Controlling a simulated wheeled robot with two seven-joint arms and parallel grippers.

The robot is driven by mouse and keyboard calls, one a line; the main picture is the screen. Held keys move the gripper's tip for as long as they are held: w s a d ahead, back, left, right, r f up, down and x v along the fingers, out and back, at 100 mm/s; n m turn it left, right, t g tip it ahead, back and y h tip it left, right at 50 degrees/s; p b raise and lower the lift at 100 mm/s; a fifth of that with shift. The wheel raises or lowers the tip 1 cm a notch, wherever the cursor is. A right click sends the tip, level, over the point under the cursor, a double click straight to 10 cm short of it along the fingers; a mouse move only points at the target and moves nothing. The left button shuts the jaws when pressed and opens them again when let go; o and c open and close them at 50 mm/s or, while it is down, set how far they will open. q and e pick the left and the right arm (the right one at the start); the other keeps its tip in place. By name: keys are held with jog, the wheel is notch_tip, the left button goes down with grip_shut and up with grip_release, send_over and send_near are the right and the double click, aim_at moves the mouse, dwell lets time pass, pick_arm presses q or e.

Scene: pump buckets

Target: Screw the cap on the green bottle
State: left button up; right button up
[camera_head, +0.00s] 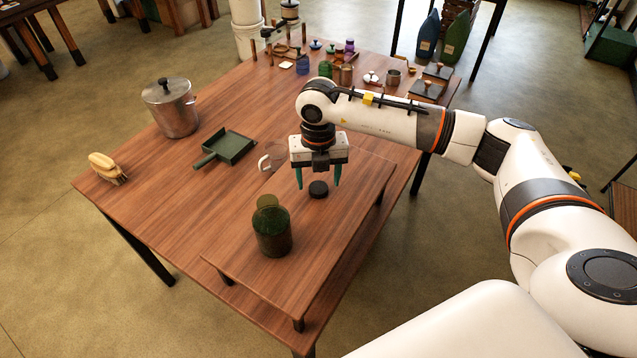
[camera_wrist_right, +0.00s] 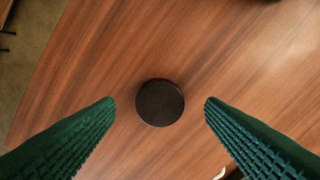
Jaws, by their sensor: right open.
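The green bottle (camera_head: 272,230) is a wide, see-through green jar standing upright on the raised wooden board, its mouth uncovered. The black round cap (camera_head: 318,189) lies flat on the same board, behind and to the right of the bottle. It also shows in the right wrist view (camera_wrist_right: 160,102), centred between the fingers. My right gripper (camera_head: 318,184) is open above the cap, with its green ribbed fingers pointing down on either side and not touching it. In the right wrist view the fingertips (camera_wrist_right: 158,102) stand well apart. My left gripper is not in view.
The raised board (camera_head: 235,262) sits on the wooden table (camera_head: 150,215). A glass mug (camera_head: 268,160) stands just left of my right gripper. A green dustpan (camera_head: 228,148), a metal pot (camera_head: 172,108) and a brush (camera_head: 107,166) lie further left. Several small containers crowd the far end.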

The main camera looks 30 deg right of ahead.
jog(key=shift+f, duration=1.05)
jog(key=c, duration=1)
